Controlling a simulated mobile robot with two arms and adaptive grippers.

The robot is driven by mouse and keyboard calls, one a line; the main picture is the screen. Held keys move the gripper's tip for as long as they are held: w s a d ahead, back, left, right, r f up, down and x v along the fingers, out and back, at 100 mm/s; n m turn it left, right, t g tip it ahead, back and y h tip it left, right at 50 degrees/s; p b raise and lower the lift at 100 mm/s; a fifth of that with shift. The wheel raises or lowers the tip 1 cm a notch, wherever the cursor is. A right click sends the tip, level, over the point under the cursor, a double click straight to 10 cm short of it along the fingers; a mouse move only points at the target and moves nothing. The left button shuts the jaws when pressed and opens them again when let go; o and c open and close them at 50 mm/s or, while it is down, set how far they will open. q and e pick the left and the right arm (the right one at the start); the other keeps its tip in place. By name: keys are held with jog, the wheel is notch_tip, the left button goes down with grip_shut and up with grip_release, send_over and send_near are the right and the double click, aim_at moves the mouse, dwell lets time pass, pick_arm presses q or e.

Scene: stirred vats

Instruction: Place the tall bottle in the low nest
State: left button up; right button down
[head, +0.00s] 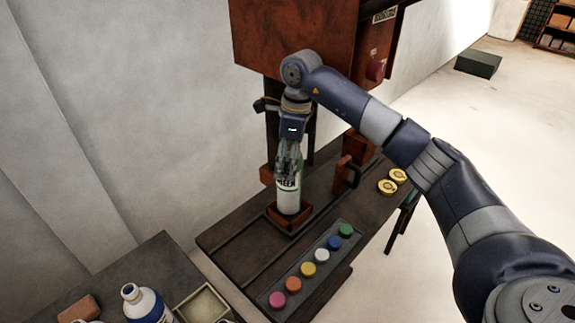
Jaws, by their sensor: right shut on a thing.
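The tall bottle (288,199), white with dark lettering and a green band, stands upright at the low nest (287,225), a small reddish-brown square holder on the dark bench. The bottle's lower end is inside the nest's rim as seen from here; I cannot tell whether it touches the bottom. My right gripper (288,172) points down and is shut on the bottle's upper part, hiding its neck and top. My left gripper is not in view.
A tray (306,268) of several coloured caps lies in front of the nest. A red-brown machine (295,40) overhangs behind. A bracket (346,176) and two yellow discs (393,181) are to the right. A blue-and-white bottle (146,304) and open box (202,306) stand at lower left.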

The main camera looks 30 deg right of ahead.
jog(key=shift+f+p, duration=0.35)
jog(key=shift+f, duration=0.85)
jog(key=shift+f, duration=0.15)
jog(key=c, duration=0.6)
grip_release()
jog(key=shift+s, duration=0.1)
